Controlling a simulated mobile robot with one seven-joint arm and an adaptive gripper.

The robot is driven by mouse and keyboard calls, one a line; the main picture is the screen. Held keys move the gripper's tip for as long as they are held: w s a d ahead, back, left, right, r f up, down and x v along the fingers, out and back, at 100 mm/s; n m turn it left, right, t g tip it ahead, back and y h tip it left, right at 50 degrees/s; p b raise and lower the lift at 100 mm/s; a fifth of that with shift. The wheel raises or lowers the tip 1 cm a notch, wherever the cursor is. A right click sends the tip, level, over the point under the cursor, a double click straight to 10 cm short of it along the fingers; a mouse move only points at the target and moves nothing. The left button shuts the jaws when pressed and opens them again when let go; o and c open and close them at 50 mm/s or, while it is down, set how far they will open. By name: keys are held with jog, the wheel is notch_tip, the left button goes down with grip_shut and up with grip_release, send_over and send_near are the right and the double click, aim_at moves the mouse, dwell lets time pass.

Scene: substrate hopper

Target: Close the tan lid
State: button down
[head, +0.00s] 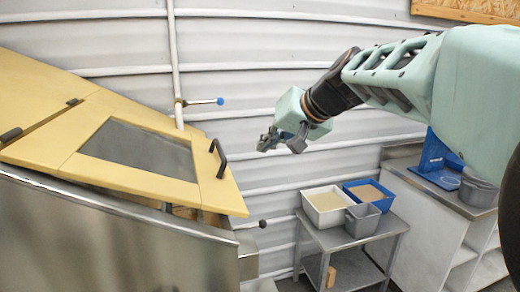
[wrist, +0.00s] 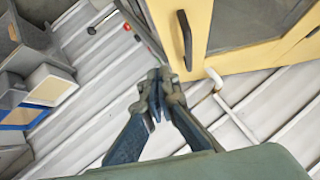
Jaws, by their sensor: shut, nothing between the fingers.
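The tan lid (head: 218,187) with its dark window lies sloped over the steel hopper (head: 110,235) at the left of the head view. Its right end stands a little above the hopper rim, with a dark gap beneath. A black handle (head: 219,158) sits near that end. The lid (wrist: 218,22) and handle (wrist: 185,40) also show at the top of the wrist view. My gripper (head: 280,141) is to the right of the handle, apart from it, in front of the ribbed wall. In the wrist view my gripper (wrist: 158,78) is shut and empty.
A steel cart (head: 345,238) at the lower right bears a white bin (head: 322,221), a grey bin (head: 363,226) and a blue bin (head: 385,201). A blue-tipped valve lever (head: 205,101) is on the wall pipe. A black-knobbed rod (head: 248,225) sticks out below the lid.

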jog(key=p, duration=0.1)
send_over(233, 178)
jog(key=s+d, duration=0.2)
jog(key=d, duration=0.2)
notch_tip(233, 178, down, 6)
jog(key=a+f, duration=0.1)
jog(key=f, duration=0.1)
jog(key=a+f, duration=0.1)
jog(key=shift+f, duration=0.35)
jog(key=shift+f, duration=0.15)
